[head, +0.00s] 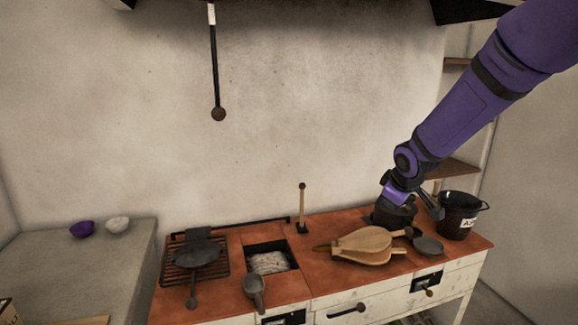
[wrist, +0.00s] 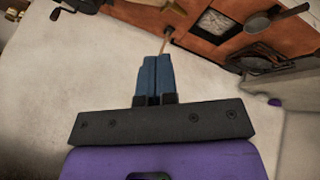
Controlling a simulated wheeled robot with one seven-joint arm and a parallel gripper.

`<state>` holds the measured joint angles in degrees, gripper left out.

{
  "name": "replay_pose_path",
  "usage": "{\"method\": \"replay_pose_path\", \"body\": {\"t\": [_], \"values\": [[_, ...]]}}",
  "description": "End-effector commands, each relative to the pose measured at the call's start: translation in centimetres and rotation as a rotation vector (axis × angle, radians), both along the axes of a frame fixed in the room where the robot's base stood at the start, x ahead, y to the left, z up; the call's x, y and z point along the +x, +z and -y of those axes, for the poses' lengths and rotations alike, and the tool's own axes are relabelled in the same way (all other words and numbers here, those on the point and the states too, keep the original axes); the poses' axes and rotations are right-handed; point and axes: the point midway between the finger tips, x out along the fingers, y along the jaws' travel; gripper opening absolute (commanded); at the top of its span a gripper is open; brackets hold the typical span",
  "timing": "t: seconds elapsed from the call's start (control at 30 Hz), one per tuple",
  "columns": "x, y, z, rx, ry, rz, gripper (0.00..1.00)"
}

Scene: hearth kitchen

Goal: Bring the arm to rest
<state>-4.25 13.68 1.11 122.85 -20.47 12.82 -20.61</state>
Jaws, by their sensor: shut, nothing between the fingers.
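My arm (head: 460,110) is purple with black joints. It reaches down from the upper right in the head view, and its wrist end (head: 396,191) is over the back right of the red-topped stove. My gripper (wrist: 156,62) shows clearly in the wrist view: its two blue fingers are pressed together with nothing between them. Pale wall lies behind the fingers there, and the stove top is beyond the tips. The fingertips are hard to make out in the head view.
Below the wrist are wooden bellows (head: 362,243), a small dark pan (head: 428,245) and a black bucket (head: 459,214). An upright wooden-handled lever (head: 302,205), an open ash pit (head: 268,262) and a grate (head: 178,262) are further left. Two bowls sit on the grey counter (head: 95,265).

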Motion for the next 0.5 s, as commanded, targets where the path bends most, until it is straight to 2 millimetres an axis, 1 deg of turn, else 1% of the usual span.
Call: {"method": "replay_pose_path", "body": {"t": [0.03, 0.17, 0.2, 0.37, 0.4, 0.47, 0.5], "values": [[-1.3, 1.8, 0.5, 0.01, -0.034, 0.006, 0.0], [-4.8, 5.2, 1.5, 0.042, -0.125, 0.002, 0.0], [-6.0, 6.1, 1.8, 0.053, -0.151, 0.001, 0.0], [-10.7, 9.4, 2.8, 0.1, -0.256, -0.005, 0.0], [-12.0, 10.1, 3.0, 0.113, -0.281, -0.007, 0.0], [-13.9, 11.1, 3.2, 0.133, -0.319, -0.009, 0.0], [-15.2, 11.6, 3.4, 0.147, -0.343, -0.012, 0.0]]}}
